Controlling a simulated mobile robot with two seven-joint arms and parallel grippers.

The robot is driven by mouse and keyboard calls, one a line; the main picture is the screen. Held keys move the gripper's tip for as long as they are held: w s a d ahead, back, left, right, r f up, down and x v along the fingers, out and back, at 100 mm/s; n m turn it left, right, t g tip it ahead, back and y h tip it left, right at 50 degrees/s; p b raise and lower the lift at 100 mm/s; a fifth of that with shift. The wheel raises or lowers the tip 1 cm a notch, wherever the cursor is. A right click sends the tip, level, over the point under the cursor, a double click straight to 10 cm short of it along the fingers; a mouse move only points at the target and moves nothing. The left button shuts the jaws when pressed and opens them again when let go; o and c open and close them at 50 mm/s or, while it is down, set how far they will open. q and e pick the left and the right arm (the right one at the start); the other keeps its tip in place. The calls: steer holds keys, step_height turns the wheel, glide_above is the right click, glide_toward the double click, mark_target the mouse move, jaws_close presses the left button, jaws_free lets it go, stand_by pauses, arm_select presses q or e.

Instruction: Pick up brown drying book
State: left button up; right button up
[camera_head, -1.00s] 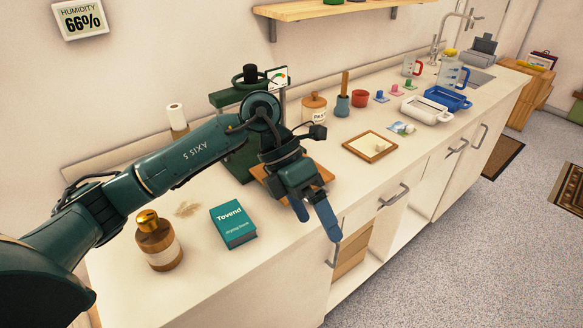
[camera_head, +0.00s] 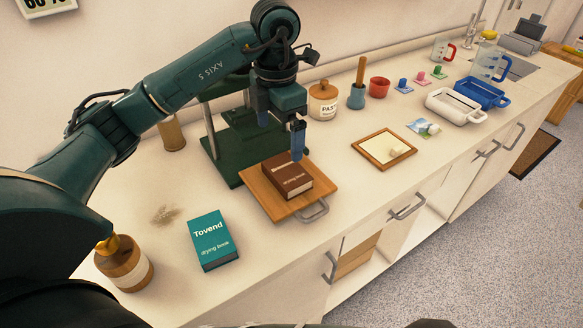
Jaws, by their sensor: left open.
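The brown drying book (camera_head: 285,182) lies on a wooden board (camera_head: 261,200) with a metal handle, at the base of a green press (camera_head: 238,140). My left gripper (camera_head: 281,138) is open and points down just above and behind the book, with one blue fingertip close to its far right edge. I cannot tell whether that fingertip touches the book. A teal drying book (camera_head: 213,240) marked "Tovend" lies on the counter to the left. My right gripper is out of view.
A brown bottle (camera_head: 125,266) with a gold cap stands at the left. A paste jar (camera_head: 323,101), a blue pot (camera_head: 357,97), a red cup (camera_head: 380,87) and a framed screen (camera_head: 383,149) are to the right. The counter front between the books and frame is clear.

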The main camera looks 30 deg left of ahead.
arm_select(q)
glide_above(287, 170)
steer(key=s, duration=0.2)
steer(key=f, duration=0.3)
steer(key=a+f, duration=0.1)
steer(key=f, duration=0.1)
steer(key=shift+w+f, duration=0.2)
steer(key=shift+w, duration=0.05)
steer(key=f, duration=0.1)
steer(key=w+f+p, duration=0.1)
steer(key=f, duration=0.1)
steer(key=d+f, duration=0.1)
steer(key=shift+w+f, duration=0.2)
steer(key=shift+f, duration=0.55)
steer(key=shift+r, duration=0.1)
steer(key=c, duration=0.8)
